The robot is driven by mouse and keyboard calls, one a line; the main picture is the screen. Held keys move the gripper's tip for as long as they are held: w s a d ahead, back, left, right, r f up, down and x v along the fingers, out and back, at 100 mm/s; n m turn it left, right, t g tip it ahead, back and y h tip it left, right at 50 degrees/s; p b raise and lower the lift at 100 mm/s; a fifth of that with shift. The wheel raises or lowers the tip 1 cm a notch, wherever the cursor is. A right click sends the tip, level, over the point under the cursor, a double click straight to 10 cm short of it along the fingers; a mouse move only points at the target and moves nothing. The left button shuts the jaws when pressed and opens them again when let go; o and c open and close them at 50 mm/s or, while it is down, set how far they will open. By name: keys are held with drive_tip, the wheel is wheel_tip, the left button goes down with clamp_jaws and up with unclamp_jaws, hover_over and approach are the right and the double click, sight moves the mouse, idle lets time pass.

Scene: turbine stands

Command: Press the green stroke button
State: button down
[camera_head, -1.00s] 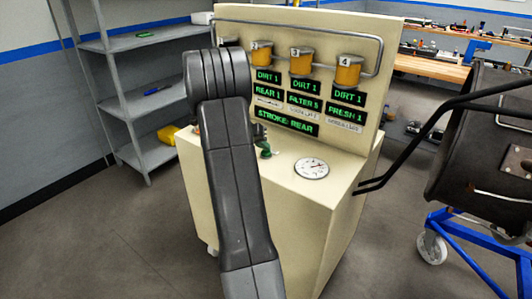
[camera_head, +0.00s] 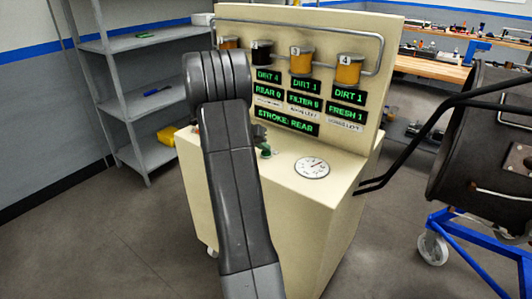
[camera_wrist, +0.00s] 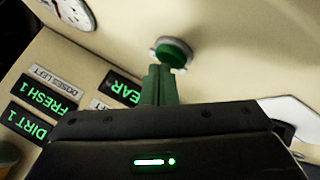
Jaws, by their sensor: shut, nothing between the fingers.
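The green stroke button (camera_wrist: 172,53) is a round cap in a pale ring on the cream machine top, upper middle of the wrist view. My gripper (camera_wrist: 160,72) shows there with its green fingers shut and empty. The fingertips are right at the button's lower edge in the picture; I cannot tell whether they touch it. In the head view my grey arm covers the machine's left part, and a small green part (camera_head: 265,151) shows beside it; I cannot tell if that is button or fingers. The stroke display (camera_head: 287,121) reads "STROKE: REAR".
The cream machine (camera_head: 330,200) has a dial gauge (camera_head: 312,168) right of my arm. Its back panel carries displays and jars, one dark (camera_head: 262,52), others amber. A black drum on a blue wheeled frame (camera_head: 450,235) stands right. A grey shelf (camera_head: 130,90) stands left.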

sight(263, 153)
idle(0.5)
drive_tip(key=shift+r, duration=0.75)
drive_tip(key=shift+r+p, duration=1.1)
drive_tip(key=shift+r, duration=1.45)
drive_tip(key=shift+f, duration=0.15)
drive_tip(key=shift+f+b, duration=0.35)
drive_tip(key=shift+f, duration=0.75)
drive_tip(key=shift+r+p, duration=0.75)
drive_tip(key=shift+p, duration=0.7)
